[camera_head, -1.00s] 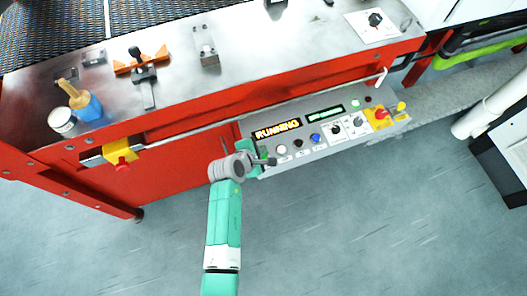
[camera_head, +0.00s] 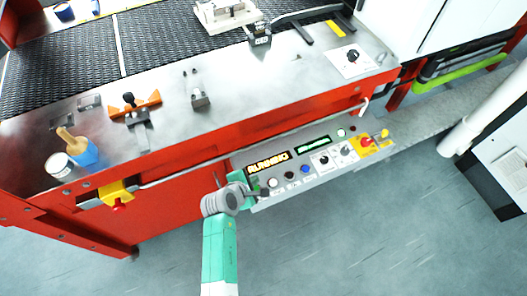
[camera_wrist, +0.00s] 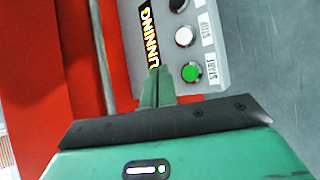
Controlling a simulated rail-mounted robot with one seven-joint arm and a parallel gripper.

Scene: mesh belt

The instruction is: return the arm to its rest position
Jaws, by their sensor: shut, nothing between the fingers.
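My green arm (camera_head: 219,250) rises from the bottom of the head view to the left end of the control panel. In the wrist view my gripper (camera_wrist: 157,78) is shut and empty, its green fingers together. The tips lie over or in front of the panel, beside the amber "RUNNING" display and a green button (camera_wrist: 191,72). I cannot tell whether they touch the panel. In the head view the wrist hides the fingertips and the panel's left corner.
The control panel (camera_head: 318,175) has several buttons and a red stop knob (camera_head: 367,142). Above it is the red machine frame with a grey rail and mesh belt (camera_head: 160,40). The floor (camera_head: 350,250) in front is clear.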

